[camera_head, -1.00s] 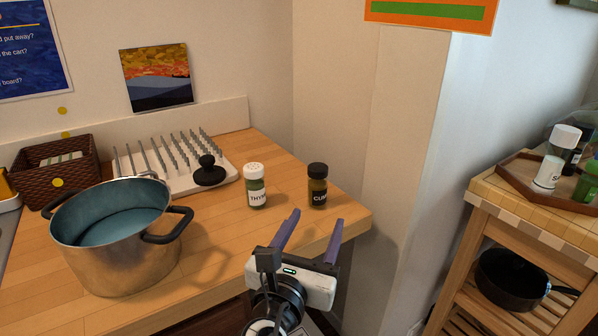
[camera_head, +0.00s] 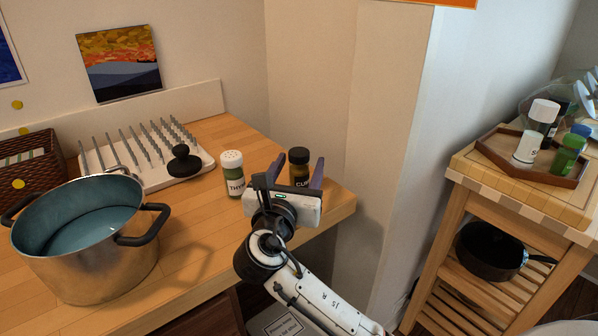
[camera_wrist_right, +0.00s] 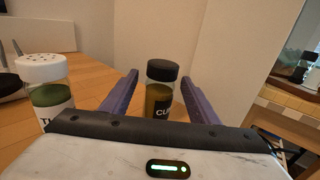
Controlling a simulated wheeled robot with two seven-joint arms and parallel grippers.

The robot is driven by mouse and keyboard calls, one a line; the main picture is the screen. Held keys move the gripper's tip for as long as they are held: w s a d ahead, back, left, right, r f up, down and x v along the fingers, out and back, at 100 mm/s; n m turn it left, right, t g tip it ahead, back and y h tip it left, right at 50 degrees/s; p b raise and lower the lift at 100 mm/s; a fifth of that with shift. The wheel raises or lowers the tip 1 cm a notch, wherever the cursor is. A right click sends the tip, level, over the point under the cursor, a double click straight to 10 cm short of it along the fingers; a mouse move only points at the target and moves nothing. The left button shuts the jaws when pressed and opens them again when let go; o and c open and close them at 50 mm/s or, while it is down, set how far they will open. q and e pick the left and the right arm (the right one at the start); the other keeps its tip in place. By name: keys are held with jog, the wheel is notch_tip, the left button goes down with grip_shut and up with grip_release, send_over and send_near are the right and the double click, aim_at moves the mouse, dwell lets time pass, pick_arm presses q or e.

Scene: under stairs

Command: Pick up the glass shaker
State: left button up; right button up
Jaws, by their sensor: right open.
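A glass jar (camera_head: 300,174) with a black lid and a dark label reading "CU…" stands upright near the right corner of the wooden counter. It also shows in the right wrist view (camera_wrist_right: 159,98). My right gripper (camera_head: 299,162) is open, with its purple fingers on either side of this jar in both views. In the wrist view a small gap shows between the jar and each finger; its base is hidden by the gripper. A glass shaker (camera_head: 232,174) with a white perforated lid and a "THY…" label stands left of the gripper, outside the fingers. My left gripper is out of view.
A steel pot (camera_head: 90,250) stands front left on the counter. Behind it are a white spiked rack (camera_head: 150,178) and a black knobbed object (camera_head: 184,163). The wall rises behind the counter corner. A wooden cart (camera_head: 500,196) with a tray of bottles is on the right.

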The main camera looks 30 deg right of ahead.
jog(key=shift+w+d, duration=0.1)
jog(key=c, duration=1.2)
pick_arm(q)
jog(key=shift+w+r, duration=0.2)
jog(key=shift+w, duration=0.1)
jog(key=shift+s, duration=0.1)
pick_arm(e)
jog(key=shift+r, duration=0.1)
jog(key=shift+r, duration=0.3)
notch_tip(320, 180, up, 9)
jog(key=shift+f+p, duration=0.15)
jog(key=shift+p, duration=0.8)
jog(key=shift+r, duration=0.25)
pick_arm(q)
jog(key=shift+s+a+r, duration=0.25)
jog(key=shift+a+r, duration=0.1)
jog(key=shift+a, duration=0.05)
pick_arm(e)
jog(key=shift+r, duration=0.1)
